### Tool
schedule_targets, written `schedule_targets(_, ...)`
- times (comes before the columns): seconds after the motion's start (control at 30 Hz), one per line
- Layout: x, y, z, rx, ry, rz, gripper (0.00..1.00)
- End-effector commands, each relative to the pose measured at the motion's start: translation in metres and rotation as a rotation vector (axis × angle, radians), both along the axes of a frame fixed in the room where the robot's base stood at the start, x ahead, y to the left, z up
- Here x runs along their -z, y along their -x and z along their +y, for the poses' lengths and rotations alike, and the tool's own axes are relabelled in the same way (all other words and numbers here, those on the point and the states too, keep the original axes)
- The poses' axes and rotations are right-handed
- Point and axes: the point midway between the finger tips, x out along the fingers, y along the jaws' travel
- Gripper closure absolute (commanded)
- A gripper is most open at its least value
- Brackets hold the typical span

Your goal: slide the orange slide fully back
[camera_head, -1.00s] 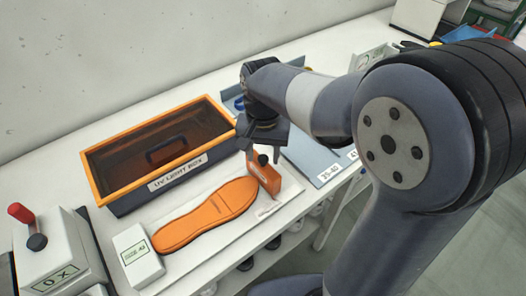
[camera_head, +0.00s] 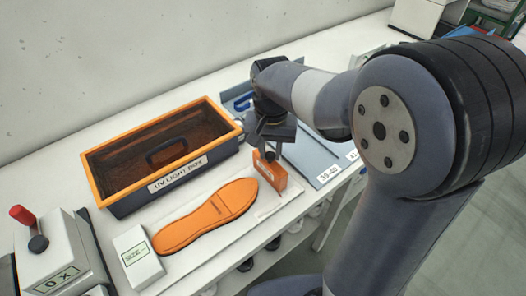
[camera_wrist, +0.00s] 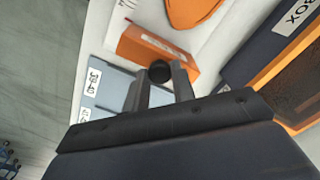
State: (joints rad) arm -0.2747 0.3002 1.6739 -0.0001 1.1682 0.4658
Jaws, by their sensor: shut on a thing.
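The orange slide (camera_head: 272,174) is an upright block with a black knob, standing on the white plate (camera_head: 218,238) beyond the toe end of the orange sole (camera_head: 205,217). A small gap shows between the slide and the sole. My gripper (camera_head: 268,150) is above the slide with its fingers down, shut on the black knob. In the wrist view the slide (camera_wrist: 140,47) lies beyond my gripper (camera_wrist: 160,78), the round knob (camera_wrist: 159,70) between the fingers. The slide's underside is hidden.
The orange-rimmed UV light box (camera_head: 119,194) stands behind the sole. The blue-grey tray marked 39-40 (camera_head: 314,165) is just right of the slide. A white size box (camera_head: 138,257) and a device with a red knob (camera_head: 48,250) are at left.

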Motion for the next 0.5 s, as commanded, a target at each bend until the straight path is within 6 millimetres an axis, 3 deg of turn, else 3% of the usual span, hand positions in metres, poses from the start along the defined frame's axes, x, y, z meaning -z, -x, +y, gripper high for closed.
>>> schedule_targets(0.2,-0.001,-0.015,-0.022,0.003,-0.001,-0.002,1.00)
schedule_targets(0.5,-0.001,-0.016,-0.023,0.000,0.002,-0.006,1.00)
